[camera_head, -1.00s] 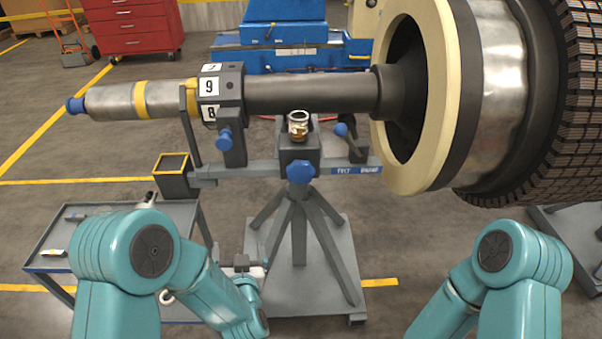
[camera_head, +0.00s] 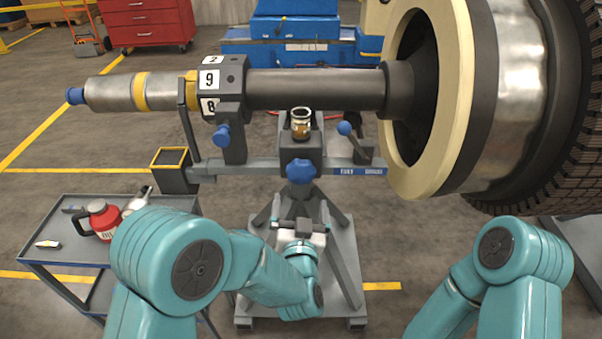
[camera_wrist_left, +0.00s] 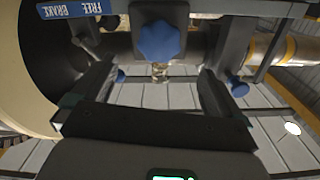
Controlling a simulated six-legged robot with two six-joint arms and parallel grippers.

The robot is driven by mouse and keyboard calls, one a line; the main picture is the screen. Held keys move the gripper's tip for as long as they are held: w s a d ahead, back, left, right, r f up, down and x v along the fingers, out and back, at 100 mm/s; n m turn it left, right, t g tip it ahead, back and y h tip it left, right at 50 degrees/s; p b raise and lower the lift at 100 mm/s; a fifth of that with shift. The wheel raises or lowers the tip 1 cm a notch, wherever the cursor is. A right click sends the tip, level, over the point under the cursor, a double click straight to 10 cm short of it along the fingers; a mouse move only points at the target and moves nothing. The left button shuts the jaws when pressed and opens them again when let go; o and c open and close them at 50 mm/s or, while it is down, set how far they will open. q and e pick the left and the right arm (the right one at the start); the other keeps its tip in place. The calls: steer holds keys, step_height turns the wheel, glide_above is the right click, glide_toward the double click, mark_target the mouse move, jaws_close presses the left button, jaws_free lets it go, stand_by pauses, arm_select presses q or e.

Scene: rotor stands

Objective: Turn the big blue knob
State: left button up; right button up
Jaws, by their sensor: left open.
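The big blue knob (camera_head: 300,171) is a lobed knob on the front of the stand's dark central block. It also shows in the left wrist view (camera_wrist_left: 158,41), at the top middle. My left gripper (camera_head: 299,222) is below the knob in the head view, pointing towards the stand. In the left wrist view its two dark fingers (camera_wrist_left: 155,78) are spread wide, with the knob beyond them and roughly centred across the gap. Nothing is between the fingers, and they do not appear to touch the knob. My right gripper is out of view; only part of the right arm shows.
A smaller blue knob (camera_head: 222,135) and a blue ball lever (camera_head: 344,128) flank the block. The shaft (camera_head: 315,88) and large rotor (camera_head: 510,95) are above. A cart (camera_head: 75,250) holding a red container (camera_head: 100,219) stands left.

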mark_target(301, 176)
arm_select(q)
steer(key=w+p, duration=0.1)
steer(key=w, duration=0.9)
steer(key=shift+w, duration=0.25)
steer(key=shift+d+f, duration=0.1)
steer(key=c, duration=1)
